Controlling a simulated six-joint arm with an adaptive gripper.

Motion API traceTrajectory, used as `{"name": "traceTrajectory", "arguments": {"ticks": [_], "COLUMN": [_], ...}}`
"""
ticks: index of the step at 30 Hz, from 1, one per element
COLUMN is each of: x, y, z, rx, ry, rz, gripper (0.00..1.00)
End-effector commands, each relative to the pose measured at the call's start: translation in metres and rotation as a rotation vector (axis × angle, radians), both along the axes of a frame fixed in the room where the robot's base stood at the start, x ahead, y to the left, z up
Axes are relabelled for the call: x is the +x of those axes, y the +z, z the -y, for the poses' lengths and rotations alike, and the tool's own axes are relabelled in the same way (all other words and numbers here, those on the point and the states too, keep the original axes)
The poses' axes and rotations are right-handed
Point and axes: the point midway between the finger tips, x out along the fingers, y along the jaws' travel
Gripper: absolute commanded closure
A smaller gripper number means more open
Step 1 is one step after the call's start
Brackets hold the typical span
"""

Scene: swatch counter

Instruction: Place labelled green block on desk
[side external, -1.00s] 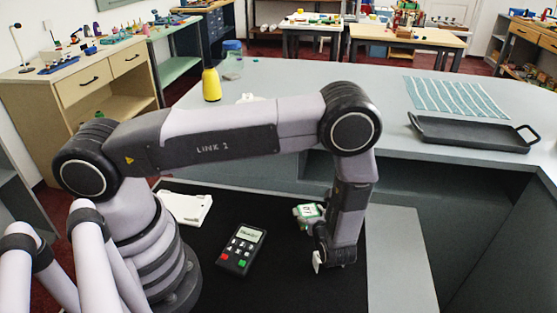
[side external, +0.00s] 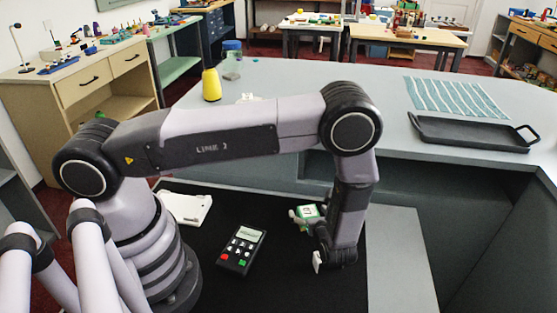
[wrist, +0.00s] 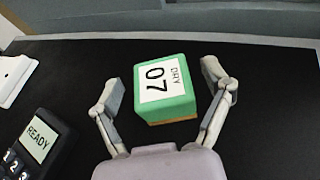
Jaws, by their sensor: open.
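The green block (wrist: 165,112) has a white label reading "07" and some smaller text on its top. In the wrist view it sits between the two fingers of my gripper (wrist: 163,92), with a dark gap on each side. My gripper is open and does not touch the block there. In the side view the block (side external: 308,211) shows beside my wrist, partly hidden by it. The black desk surface (side external: 275,285) lies under the block. Whether the block rests fully on it is hard to tell.
A keypad device (side external: 241,249) with a screen reading "READY" (wrist: 38,143) lies left of the block. A white pad (side external: 185,207) lies farther left. A dark tray (side external: 472,132) and a striped cloth (side external: 455,97) lie on the grey counter (side external: 300,82) behind.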

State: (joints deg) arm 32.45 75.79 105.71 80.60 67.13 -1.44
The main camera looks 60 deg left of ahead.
Motion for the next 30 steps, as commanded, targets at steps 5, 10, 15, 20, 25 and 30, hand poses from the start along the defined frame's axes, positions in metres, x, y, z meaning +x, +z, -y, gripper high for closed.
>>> {"name": "traceTrajectory", "arguments": {"ticks": [5, 10, 15, 20, 25, 30], "x": [-0.01, -0.024, -0.035, -0.04, -0.035, -0.039], "y": [0.012, 0.027, 0.038, 0.046, 0.089, 0.175], "z": [0.029, 0.062, 0.088, 0.099, 0.09, 0.055], "rx": [-0.001, -0.003, -0.002, -0.006, -0.103, -0.328], "ry": [-0.008, -0.008, -0.007, 0.003, 0.135, 0.424], "rz": [0.003, 0.004, 0.004, 0.006, 0.062, 0.194], "gripper": [0.21, 0.21, 0.21, 0.21, 0.21, 0.21]}}
